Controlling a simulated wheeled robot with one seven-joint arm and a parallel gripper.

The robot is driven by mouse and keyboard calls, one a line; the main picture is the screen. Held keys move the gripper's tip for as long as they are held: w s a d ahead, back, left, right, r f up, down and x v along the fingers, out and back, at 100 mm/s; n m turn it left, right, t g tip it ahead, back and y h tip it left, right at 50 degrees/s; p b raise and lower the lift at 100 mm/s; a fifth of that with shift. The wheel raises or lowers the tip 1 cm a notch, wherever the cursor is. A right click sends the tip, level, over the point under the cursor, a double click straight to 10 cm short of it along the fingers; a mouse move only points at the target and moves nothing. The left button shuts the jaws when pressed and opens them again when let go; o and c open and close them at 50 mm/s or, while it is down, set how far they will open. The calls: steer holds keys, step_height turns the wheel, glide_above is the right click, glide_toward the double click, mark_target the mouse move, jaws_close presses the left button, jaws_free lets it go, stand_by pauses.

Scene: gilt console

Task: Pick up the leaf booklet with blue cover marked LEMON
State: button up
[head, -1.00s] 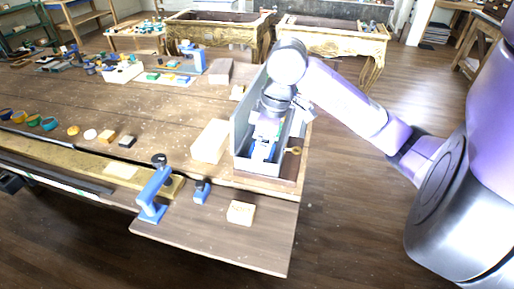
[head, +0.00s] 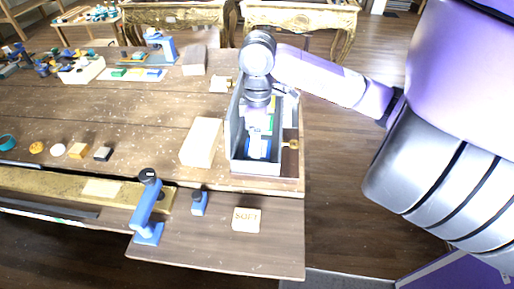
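An open grey box (head: 237,125) stands at the right end of the wooden workbench. A small item with a blue cover (head: 258,149) is inside it, near the front; its marking is too small to read, so I cannot tell whether it is the LEMON booklet. A green item (head: 268,125) shows just behind it. My gripper (head: 258,110) points down into the box above these items. The wrist hides the fingers, and I cannot see whether anything is between them.
A pale block (head: 201,142) stands left of the box. A brass-coloured knob (head: 292,144) is on the box's right. A blue clamp-like tool (head: 148,208), a small blue tool (head: 199,203) and a block marked SOFT (head: 246,220) are in front.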

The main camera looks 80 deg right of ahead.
steer(key=shift+f, duration=1.55)
steer(key=c, duration=1.1)
steer(key=shift+c, duration=0.2)
steer(key=shift+r, duration=0.1)
